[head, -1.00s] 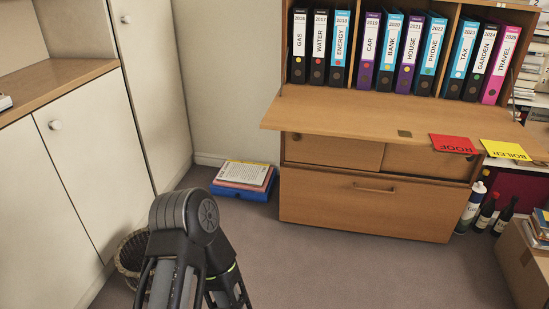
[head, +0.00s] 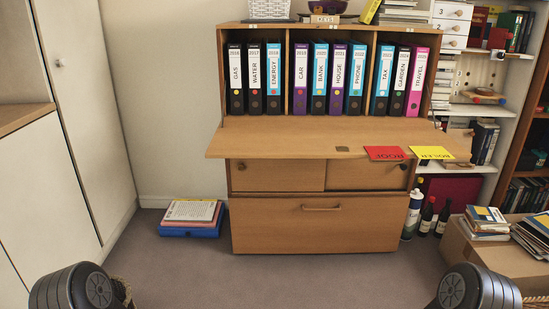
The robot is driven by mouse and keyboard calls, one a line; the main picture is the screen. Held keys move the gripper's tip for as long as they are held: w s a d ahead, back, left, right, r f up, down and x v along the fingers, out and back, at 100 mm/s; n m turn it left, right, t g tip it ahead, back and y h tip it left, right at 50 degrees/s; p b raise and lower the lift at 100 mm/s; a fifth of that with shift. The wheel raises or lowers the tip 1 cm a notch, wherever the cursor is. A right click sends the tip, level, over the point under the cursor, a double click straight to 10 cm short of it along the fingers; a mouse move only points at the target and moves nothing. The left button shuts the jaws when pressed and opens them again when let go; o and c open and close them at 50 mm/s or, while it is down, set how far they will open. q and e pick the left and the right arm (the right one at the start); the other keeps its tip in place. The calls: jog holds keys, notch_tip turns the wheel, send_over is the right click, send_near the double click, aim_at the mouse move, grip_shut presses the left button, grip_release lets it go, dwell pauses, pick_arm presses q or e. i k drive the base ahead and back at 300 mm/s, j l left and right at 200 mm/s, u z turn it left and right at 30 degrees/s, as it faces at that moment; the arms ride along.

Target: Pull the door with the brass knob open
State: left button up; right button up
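The wooden bureau (head: 316,240) stands against the wall with its flap (head: 270,140) lowered. Below the flap are two shut small doors, the left one (head: 290,176) and the right one (head: 350,176). Each has a small dark round spot near its outer edge, the left (head: 241,166) and the right (head: 403,166); I cannot tell whether either is a brass knob. The tall cream cupboard door (head: 85,100) on the left is shut and has a small pale knob (head: 60,62). Neither gripper shows; only my arm links are at the bottom corners.
A red card (head: 386,153) and a yellow card (head: 432,153) lie on the flap's right end. Books on a blue box (head: 190,230) sit left of the bureau. Bottles (head: 426,217) and a cardboard box (head: 500,258) are at right. The floor in front is clear.

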aim_at(246, 174)
jog(key=i+j+z, duration=0.35)
jog(key=i+j, duration=0.35)
jog(key=j, duration=0.1)
